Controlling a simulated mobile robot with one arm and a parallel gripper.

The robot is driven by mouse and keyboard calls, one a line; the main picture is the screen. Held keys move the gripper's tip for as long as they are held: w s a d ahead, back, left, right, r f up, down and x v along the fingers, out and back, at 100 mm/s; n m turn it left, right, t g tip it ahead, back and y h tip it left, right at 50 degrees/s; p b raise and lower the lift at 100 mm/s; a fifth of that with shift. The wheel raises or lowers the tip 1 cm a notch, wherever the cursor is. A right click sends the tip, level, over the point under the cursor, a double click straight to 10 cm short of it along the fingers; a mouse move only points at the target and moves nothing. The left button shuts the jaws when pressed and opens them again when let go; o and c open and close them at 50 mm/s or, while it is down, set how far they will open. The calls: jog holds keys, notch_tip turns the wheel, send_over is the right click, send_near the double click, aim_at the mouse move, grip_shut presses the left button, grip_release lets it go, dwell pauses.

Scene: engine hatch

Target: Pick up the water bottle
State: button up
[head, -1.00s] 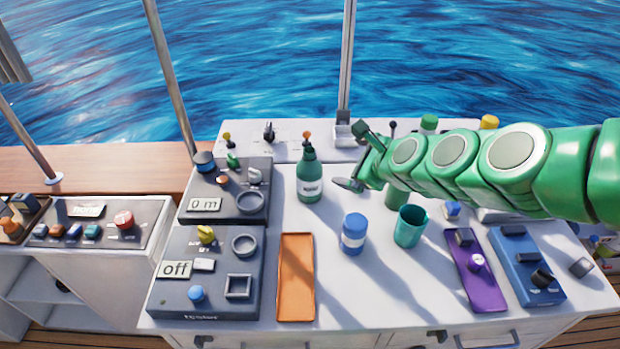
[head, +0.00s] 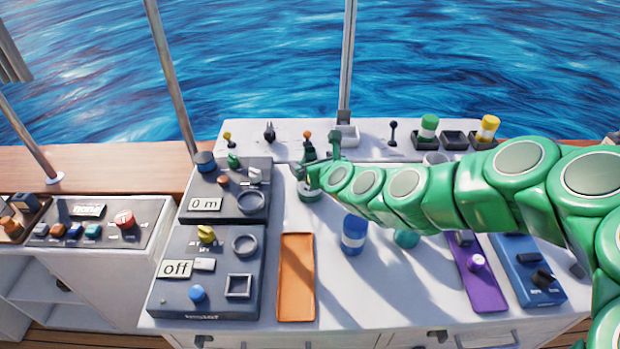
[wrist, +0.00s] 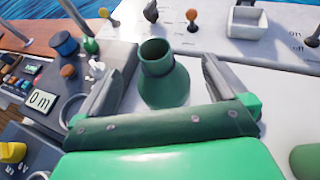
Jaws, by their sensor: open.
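The green water bottle (head: 310,194) stands upright on the white counter, right of the dark control panels. My arm hides most of it in the head view; its base and a bit of its top show. In the wrist view the bottle (wrist: 164,80) shows its open neck and shoulder between the two fingers of my gripper (wrist: 163,82). The fingers are apart, one on each side of the bottle, with a visible gap on both sides. In the head view my gripper (head: 316,158) is at the bottle's upper part.
An orange tray (head: 296,280) lies in front. Dark panels (head: 212,270) with knobs stand left. Small levers (head: 307,136) line the back ledge.

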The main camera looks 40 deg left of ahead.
jog(key=shift+f, duration=1.95)
jog(key=shift+x, duration=1.55)
jog(key=shift+f, duration=0.1)
jog(key=c, duration=1.2)
